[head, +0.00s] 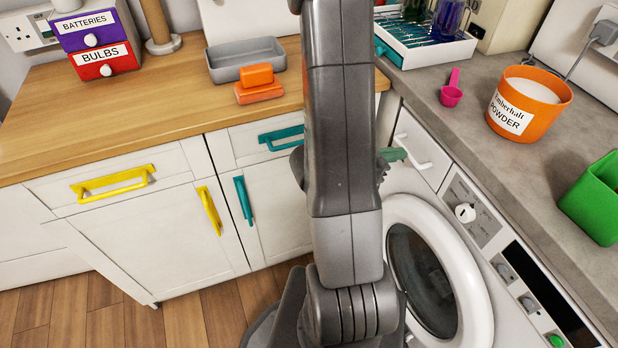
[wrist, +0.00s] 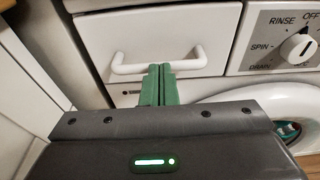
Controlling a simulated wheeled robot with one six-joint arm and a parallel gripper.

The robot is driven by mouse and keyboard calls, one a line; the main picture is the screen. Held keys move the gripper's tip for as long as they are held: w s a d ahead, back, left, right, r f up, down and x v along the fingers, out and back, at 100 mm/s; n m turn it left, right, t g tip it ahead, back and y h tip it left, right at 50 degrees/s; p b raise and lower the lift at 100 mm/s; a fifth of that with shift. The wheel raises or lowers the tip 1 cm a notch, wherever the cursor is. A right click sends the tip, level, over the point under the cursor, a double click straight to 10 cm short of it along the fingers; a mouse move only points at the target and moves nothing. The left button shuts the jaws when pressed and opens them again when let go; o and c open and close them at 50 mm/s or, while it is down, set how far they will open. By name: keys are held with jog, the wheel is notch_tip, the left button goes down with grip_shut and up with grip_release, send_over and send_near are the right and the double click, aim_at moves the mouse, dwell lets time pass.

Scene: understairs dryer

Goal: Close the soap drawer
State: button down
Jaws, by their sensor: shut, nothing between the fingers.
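The soap drawer (head: 422,150) is the white front with a white bar handle at the upper left of the white machine, left of its dial. In the wrist view the drawer front (wrist: 174,32) fills the upper middle, with a dark line along its left edge. I cannot tell how far it stands out. My gripper (wrist: 160,70) has its green fingers together and empty, their tips at the middle of the drawer handle (wrist: 128,68). Whether they touch it is unclear. In the head view my arm hides most of the gripper; a green finger (head: 392,155) shows beside the drawer.
The round door (head: 438,275) is below the drawer, and the dial (head: 465,213) is to its right. The grey worktop above holds an orange powder tub (head: 510,122), a pink scoop (head: 451,94) and a green container (head: 595,200). Cabinets with yellow and teal handles stand left.

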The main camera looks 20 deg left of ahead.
jog(key=shift+w+r, duration=0.1)
jog(key=shift+r, duration=0.15)
jog(key=p+v, duration=0.2)
jog(key=v, duration=1.1)
jog(key=shift+s+a+f, duration=0.15)
jog(key=shift+s+a, duration=0.15)
jog(key=shift+s, duration=0.05)
jog(key=shift+d, duration=0.1)
dwell(0.4)
jog(key=b+x, duration=0.1)
jog(key=x, duration=0.9)
jog(key=shift+w+b, duration=0.25)
jog(key=shift+b, duration=0.05)
dwell(0.7)
jog(key=shift+x, duration=1.55)
dwell(1.6)
jog(key=shift+s, duration=0.1)
